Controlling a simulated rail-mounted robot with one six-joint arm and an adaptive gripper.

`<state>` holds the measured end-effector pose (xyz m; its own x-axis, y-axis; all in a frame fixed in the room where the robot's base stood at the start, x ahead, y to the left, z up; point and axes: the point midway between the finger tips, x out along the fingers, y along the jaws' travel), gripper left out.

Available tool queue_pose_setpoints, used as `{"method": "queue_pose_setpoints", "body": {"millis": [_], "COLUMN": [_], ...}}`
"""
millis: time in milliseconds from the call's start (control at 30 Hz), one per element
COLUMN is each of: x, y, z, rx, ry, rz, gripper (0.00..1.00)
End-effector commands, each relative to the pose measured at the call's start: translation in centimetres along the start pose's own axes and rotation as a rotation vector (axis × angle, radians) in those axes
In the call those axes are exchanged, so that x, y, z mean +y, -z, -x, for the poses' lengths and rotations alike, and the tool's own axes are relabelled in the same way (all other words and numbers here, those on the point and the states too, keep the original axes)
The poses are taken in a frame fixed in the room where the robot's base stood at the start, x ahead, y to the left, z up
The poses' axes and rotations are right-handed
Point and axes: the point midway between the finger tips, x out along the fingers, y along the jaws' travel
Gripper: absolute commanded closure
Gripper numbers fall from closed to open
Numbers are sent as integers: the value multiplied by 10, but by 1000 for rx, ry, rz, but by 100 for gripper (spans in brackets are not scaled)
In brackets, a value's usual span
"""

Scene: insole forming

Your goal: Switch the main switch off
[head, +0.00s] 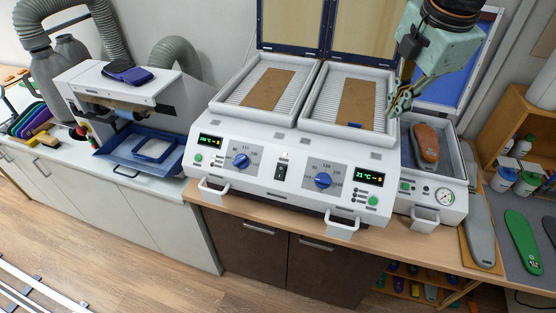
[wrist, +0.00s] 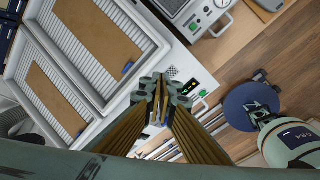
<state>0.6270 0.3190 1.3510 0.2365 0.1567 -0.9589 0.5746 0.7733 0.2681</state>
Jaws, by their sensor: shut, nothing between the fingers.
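The main switch (head: 280,172) is a small black rocker in the middle of the white heating unit's front panel (head: 265,187), between two blue dials; which way it is tipped is too small to tell. A small light shows just above it. My gripper (head: 398,106) is shut and empty, above the right end of the heating unit, up and to the right of the switch and apart from it. In the wrist view my gripper (wrist: 158,92) shows over the unit's right edge, and I cannot make out the switch there.
Two open trays (head: 225,103) with brown sheets lie on top of the unit, their lids raised behind. White front handles (head: 342,226) stick out below the panel. A press with a gauge (head: 444,196) holds a brown insole form at right. The space before the panel is clear.

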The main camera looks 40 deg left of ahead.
Motion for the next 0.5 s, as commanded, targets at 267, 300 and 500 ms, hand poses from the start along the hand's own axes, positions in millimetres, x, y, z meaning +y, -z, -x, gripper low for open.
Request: {"method": "queue_pose_setpoints", "body": {"millis": [267, 300, 500], "x": [16, 18, 26], "y": [49, 55, 90], "z": [-8, -9, -15], "rx": [29, 33, 53], "ry": [34, 39, 62], "rz": [161, 182, 296], "gripper": [100, 100, 100]}}
